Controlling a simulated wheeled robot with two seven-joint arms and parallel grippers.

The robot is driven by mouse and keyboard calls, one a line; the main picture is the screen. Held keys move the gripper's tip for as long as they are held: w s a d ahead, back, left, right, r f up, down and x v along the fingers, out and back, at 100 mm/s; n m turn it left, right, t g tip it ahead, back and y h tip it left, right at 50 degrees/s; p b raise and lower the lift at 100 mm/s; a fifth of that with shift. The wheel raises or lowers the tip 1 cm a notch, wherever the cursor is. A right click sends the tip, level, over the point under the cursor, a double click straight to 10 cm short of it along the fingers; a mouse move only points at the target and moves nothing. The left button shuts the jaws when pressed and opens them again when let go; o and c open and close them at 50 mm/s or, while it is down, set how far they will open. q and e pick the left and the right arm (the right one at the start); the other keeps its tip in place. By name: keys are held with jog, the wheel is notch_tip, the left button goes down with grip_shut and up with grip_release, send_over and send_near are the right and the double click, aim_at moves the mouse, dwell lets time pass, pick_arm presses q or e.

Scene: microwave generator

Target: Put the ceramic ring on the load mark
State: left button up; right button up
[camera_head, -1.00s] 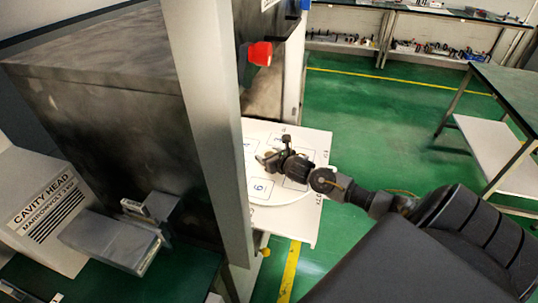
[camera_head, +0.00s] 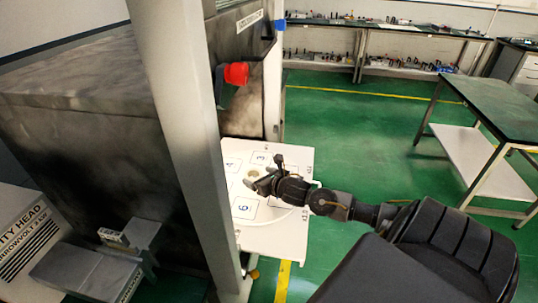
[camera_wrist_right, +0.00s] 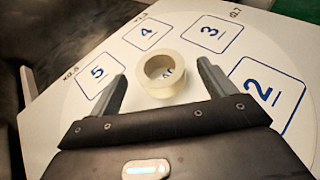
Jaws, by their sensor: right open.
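The cream ceramic ring (camera_wrist_right: 164,76) lies flat on the white round plate (camera_wrist_right: 130,75) in the right wrist view. Dark marking shows through its hole; I cannot read it or tell whether it is the load mark. My right gripper (camera_wrist_right: 164,76) is open, with one finger on each side of the ring and visible gaps between. I cannot tell its height above the plate. In the head view, the ring (camera_head: 253,174) shows small and pale beside my right gripper (camera_head: 258,183). My left gripper is not in view.
Numbered blue-outlined squares, including 2 (camera_wrist_right: 262,88) and 5 (camera_wrist_right: 98,73), surround the ring. A grey upright post (camera_head: 180,130) and the dark cabinet (camera_head: 85,120) stand left of the plate. A red knob (camera_head: 236,73) sticks out above.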

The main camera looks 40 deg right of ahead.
jog(key=b+v, duration=0.1)
jog(key=v, duration=0.5)
jog(key=shift+f, duration=0.1)
jog(key=shift+s+r, duration=0.3)
jog(key=shift+s, duration=0.15)
